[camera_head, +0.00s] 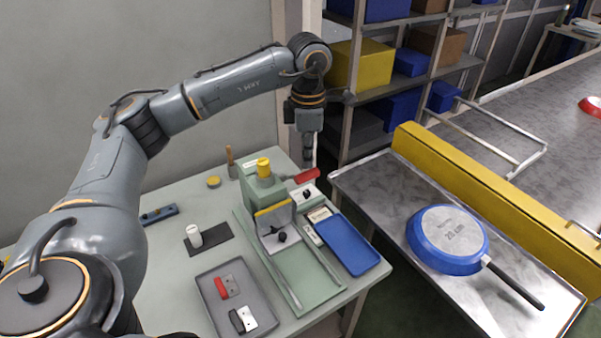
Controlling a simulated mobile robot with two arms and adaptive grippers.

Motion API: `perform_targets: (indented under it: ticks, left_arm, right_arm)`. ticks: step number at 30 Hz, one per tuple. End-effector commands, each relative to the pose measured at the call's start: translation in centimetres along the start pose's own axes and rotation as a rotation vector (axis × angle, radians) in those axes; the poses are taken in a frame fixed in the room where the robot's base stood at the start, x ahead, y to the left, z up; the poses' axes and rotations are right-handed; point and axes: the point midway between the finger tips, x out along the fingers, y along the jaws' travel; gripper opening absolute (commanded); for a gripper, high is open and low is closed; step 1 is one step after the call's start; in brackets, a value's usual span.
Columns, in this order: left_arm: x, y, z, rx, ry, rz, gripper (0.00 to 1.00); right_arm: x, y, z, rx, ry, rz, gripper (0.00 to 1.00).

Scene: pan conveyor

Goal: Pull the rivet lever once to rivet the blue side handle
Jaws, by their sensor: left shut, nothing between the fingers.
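The green rivet press (258,192) with a yellow cap stands on the pale green work table. Its red lever (306,176) sticks out to the right near the top. My left gripper (308,158) points down just above the lever, with its fingers shut and empty; I cannot tell whether it touches the lever. A blue pan (420,240) lies upside down on the metal table at the right, its black long handle toward the lower right. I cannot make out a blue side handle on the press or pan. My right gripper is out of view.
A grey tray (208,293) holds a red and a black handle piece. A blue tray (360,258) lies empty right of the press. A white cup (194,236) stands on a dark mat. A yellow barrier (480,200) edges the conveyor; shelves stand behind.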

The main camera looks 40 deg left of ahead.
Motion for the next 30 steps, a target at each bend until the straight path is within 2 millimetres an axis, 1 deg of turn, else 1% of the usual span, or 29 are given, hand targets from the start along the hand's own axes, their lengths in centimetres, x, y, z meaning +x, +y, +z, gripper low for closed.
perform_targets:
  ticks: [17, 30]
  left_arm:
    - [0.1, 0.0, 0.0, 0.0, 0.0, 0.0, 0.0]
    - [2.6, -0.4, 0.2, 0.0, 0.001, 0.0, 0.0]
  right_arm:
    - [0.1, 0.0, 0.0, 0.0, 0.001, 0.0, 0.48]
    - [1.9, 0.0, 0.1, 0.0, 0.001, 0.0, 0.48]
